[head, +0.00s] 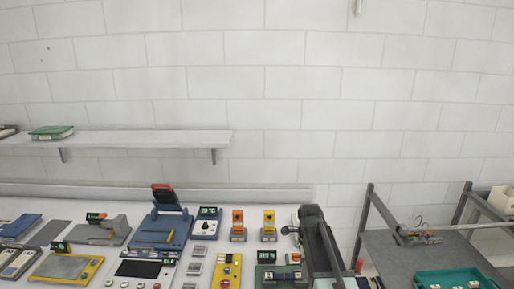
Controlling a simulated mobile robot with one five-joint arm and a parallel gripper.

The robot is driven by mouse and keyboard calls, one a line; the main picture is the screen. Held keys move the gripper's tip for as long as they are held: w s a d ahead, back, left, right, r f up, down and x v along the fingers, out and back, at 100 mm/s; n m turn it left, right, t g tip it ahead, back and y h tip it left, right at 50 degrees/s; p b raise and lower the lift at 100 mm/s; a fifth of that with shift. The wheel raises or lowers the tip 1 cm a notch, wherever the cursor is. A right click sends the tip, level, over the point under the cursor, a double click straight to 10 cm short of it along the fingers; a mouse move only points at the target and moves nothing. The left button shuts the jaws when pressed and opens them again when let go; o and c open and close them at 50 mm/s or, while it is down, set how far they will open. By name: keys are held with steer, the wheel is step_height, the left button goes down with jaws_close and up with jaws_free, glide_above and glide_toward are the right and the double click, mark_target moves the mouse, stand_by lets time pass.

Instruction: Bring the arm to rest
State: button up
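I see no part that I can make out as my gripper in the head view. A dark upright form (318,245) stands at the right end of the bench, with a rounded top and long sloping sides. I cannot tell what it is.
A long bench (285,203) carries several devices, among them a blue machine with a red-tipped lever (164,222) and a yellow panel (226,270). A wall shelf (150,138) holds a green book (52,132). A teal tray (455,279) lies on a grey cart (390,255) at right.

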steer(key=s+f+b, duration=0.2)
steer(key=s+f, duration=0.1)
steer(key=shift+f, duration=0.25)
steer(key=s+n+b, duration=0.1)
steer(key=s+f+n, duration=0.1)
steer(key=s, duration=0.1)
steer(key=shift+s+a+b, duration=0.1)
steer(key=shift+s+b, duration=0.2)
steer(key=shift+b, duration=0.05)
steer(key=s+f+n+b, duration=0.1)
steer(key=s+n, duration=0.7)
steer(key=n, duration=0.8)
step_height(320, 180, down, 20)
steer(key=b, duration=2)
steer(key=shift+s+f, duration=0.15)
steer(key=shift+s, duration=0.25)
